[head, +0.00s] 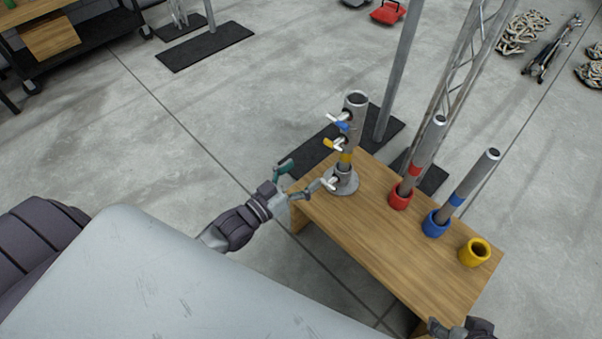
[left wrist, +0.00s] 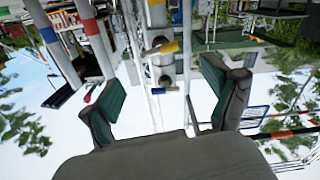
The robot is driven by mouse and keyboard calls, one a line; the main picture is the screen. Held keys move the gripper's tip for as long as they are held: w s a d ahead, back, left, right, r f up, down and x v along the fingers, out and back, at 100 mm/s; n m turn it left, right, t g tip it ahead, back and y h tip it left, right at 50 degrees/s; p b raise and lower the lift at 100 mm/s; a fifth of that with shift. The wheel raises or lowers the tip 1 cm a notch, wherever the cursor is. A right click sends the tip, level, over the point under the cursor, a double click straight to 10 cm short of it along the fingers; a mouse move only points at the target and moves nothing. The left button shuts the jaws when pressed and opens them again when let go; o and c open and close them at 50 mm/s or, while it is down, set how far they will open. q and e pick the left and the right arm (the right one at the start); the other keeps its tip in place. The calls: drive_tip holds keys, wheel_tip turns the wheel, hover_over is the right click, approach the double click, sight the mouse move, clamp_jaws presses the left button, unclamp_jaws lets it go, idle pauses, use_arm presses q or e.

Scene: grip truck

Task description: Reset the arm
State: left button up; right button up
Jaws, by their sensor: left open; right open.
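My left gripper (head: 304,179) is open beside the grey post stand (head: 355,110) at the table's left end. It also shows in the left wrist view (left wrist: 165,95), its green-padded fingers apart with nothing held between them. The stand has a round base, a yellow band and handles: blue (head: 343,126), yellow (head: 333,144) and a pale one low down (head: 328,184), close to a fingertip; I cannot tell if they touch. My right gripper (head: 452,328) is open at the bottom right edge, partly cut off, near the table's front corner.
On the wooden table (head: 370,235), a red cup (head: 400,198) and a blue cup (head: 435,223) each hold a tilted-looking grey pipe with a matching band. A yellow cup (head: 474,251) is empty. Metal uprights (head: 398,75) stand behind. The floor left of the table is clear.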

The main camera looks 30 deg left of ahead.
use_arm(q)
drive_tip(key=shift+d, duration=0.1)
idle(0.4)
